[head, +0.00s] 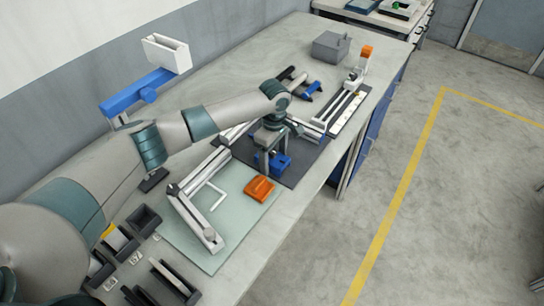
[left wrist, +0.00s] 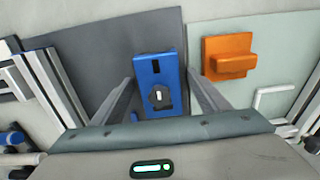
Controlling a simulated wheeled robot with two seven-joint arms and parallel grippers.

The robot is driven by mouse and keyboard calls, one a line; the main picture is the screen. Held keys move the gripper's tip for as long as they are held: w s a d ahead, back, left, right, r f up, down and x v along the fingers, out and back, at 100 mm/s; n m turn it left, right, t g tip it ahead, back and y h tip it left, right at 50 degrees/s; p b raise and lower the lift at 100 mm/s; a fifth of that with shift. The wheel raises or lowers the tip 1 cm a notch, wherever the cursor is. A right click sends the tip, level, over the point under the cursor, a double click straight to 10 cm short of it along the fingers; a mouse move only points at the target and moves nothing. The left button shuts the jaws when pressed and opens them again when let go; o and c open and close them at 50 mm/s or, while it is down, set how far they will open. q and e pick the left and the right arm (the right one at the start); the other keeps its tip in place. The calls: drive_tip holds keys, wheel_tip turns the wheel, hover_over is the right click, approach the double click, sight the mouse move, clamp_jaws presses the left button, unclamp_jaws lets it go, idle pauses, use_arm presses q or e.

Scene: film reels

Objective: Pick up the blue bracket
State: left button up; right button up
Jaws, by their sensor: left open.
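The blue bracket (head: 281,162) sits on the dark grey mat near the table's front edge. In the left wrist view the blue bracket (left wrist: 157,72) lies flat, with a dark slot and a dark round part with a pale centre on it. My left gripper (head: 270,166) points down over it and is open. In the left wrist view the fingers of the left gripper (left wrist: 159,80) stand on either side of the bracket, with a gap on each side. My right gripper is not in view.
An orange bracket (head: 259,189) lies close by on the pale green mat (head: 212,250), beside a white and grey linkage (head: 190,215). A second white rail device (head: 346,108) stands behind. Small black bins (head: 145,218) line the near left. A grey box (head: 330,47) stands far back.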

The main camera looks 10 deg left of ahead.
sight(275, 151)
use_arm(q)
drive_tip(key=shift+c, duration=0.6)
drive_tip(key=c, duration=1.2)
drive_tip(key=shift+c, duration=0.2)
drive_tip(key=shift+r, duration=0.1)
drive_tip(key=shift+r, duration=0.25)
wheel_tip(275, 151, up, 3)
drive_tip(key=shift+d+r+b, duration=0.1)
drive_tip(key=shift+r+b, duration=0.05)
drive_tip(key=shift+b, duration=0.9)
drive_tip(key=s+d+r+b, duration=0.1)
drive_tip(key=s+d+r, duration=0.1)
drive_tip(key=d, duration=0.3)
drive_tip(key=s+d+r+b, duration=0.2)
drive_tip(key=s+d+r, duration=0.1)
drive_tip(key=d+r, duration=0.2)
drive_tip(key=shift+d, duration=0.2)
